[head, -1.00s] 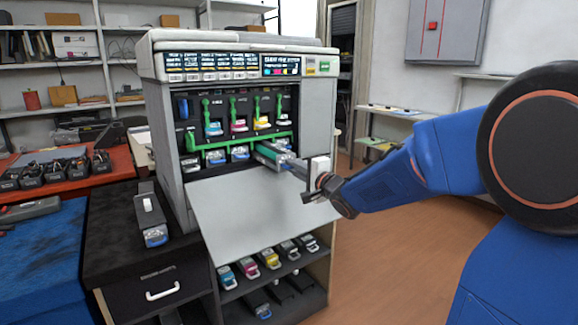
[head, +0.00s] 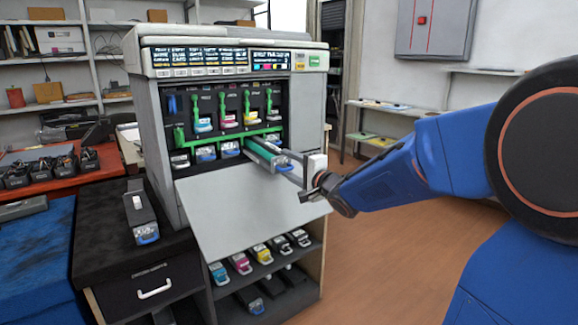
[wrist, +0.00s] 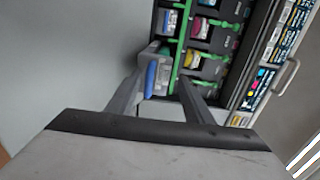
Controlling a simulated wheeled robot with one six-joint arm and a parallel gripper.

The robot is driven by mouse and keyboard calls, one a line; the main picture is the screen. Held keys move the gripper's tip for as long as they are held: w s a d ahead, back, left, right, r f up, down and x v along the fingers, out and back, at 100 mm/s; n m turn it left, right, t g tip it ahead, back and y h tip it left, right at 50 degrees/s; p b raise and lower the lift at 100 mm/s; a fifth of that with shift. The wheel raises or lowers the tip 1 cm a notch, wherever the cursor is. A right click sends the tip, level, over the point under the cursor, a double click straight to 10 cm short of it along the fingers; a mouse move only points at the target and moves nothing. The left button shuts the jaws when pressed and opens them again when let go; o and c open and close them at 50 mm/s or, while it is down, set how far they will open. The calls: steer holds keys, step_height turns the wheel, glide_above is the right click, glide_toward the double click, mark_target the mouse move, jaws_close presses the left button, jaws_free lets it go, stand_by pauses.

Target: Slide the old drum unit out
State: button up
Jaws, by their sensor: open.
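The old drum unit (head: 266,153) has a teal top and grey end, and sticks out toward me from the lower row of the open printer (head: 166,120). In the wrist view its grey end with a blue handle (wrist: 150,76) lies between my fingers, nearer the left one. My gripper (head: 288,165) is at the unit's front end with its fingers apart. In the wrist view my gripper (wrist: 162,82) shows a gap beside the handle on the right. Whether a finger touches the unit is unclear. The unit's rear is hidden inside the printer.
The printer's front door (head: 245,200) hangs open below the unit. A green bar (head: 230,140) runs above the lower row, with other units beside it. Another dark drum unit (head: 140,212) lies on the black cabinet (head: 105,235) at left. Coloured cartridges (head: 240,263) sit on the shelf below.

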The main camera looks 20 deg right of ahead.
stand_by(0.5)
steer(key=v, duration=0.7)
stand_by(1.1)
steer(key=shift+r, duration=0.1)
steer(key=shift+o, duration=0.7)
